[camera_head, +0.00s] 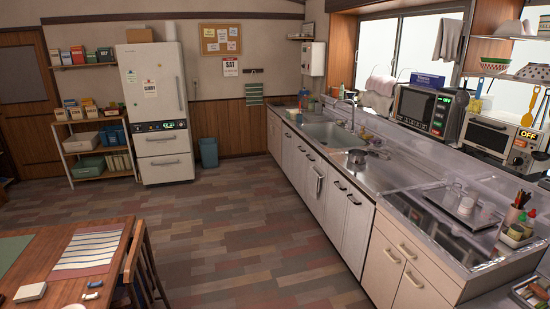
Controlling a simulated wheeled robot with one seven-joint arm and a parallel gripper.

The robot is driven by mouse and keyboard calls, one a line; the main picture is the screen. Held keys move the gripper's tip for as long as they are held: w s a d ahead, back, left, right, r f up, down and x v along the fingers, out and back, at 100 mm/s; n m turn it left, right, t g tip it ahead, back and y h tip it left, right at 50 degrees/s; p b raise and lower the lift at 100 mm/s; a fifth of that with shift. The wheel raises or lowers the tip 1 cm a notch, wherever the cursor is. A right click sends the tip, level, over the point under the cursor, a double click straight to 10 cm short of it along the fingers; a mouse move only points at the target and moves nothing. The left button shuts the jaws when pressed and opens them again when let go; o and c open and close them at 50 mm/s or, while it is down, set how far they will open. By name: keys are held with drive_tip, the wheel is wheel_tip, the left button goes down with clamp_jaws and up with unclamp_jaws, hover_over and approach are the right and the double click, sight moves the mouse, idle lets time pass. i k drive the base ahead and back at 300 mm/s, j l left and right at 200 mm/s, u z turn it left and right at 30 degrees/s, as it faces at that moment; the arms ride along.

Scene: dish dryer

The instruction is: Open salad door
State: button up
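No door marked as a salad door can be read in this view, so I cannot tell which one it is. A tall white fridge-like unit (154,85) stands at the back left, with small notes on its front. It has a large upper door, a display strip across its middle and drawers below. These all look shut. A clear see-through cover (462,200) sits on the counter at the right, with pale items under it; whether it is shut is hard to tell. My gripper is not in view.
The long counter (345,165) with sink and shut cabinets runs along the right. A wooden table (75,282) and chair (145,265) are front left. The wooden floor (240,225) between is clear.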

sight(360, 211)
drive_tip(key=i+j, duration=0.15)
drive_tip(key=i, duration=0.55)
drive_tip(key=i+j, duration=0.1)
drive_tip(key=i, duration=0.55)
drive_tip(key=i+j+u, duration=0.1)
drive_tip(key=i, duration=0.6)
drive_tip(key=i+l+u, duration=0.1)
drive_tip(key=i, duration=0.3)
drive_tip(key=i+l, duration=0.1)
drive_tip(key=i, duration=0.35)
drive_tip(key=i+l+u, duration=0.15)
drive_tip(key=i, duration=0.25)
drive_tip(key=i+l+u, duration=0.35)
drive_tip(key=i, duration=0.2)
